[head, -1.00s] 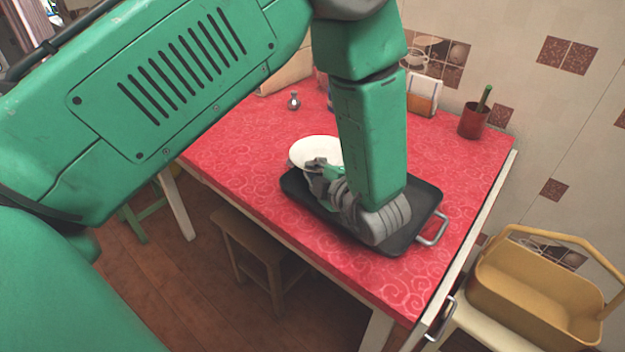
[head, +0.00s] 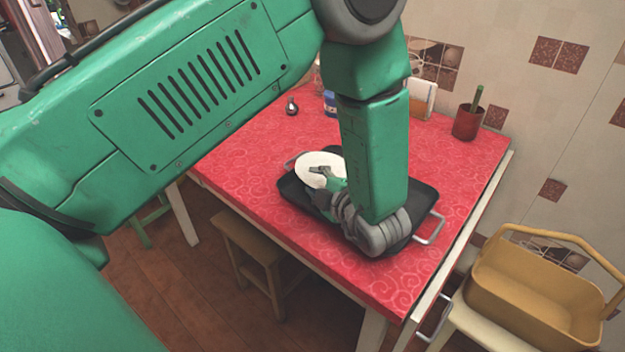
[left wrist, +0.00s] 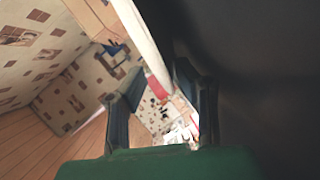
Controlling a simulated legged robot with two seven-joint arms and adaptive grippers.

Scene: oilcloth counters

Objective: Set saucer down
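The white saucer (head: 309,163) is at the far left end of the black tray (head: 290,192) in the head view. I cannot tell whether it touches the tray floor. My left gripper (head: 321,171) is at the saucer's near right edge, with a fingertip showing against its white face. In the left wrist view the saucer (left wrist: 146,43) is a thin white edge running between the spread fingers of the left gripper (left wrist: 160,75). Gaps show beside it, so the fingers look open around the rim. My left forearm hides part of the tray. My right gripper is in neither view.
The tray lies on a red patterned table (head: 245,150). A red pot with a green handle (head: 468,122), a small dark and silver item (head: 292,106) and a blue jar (head: 330,103) stand at the back. A yellow basket (head: 530,295) is at the right. The table's left part is clear.

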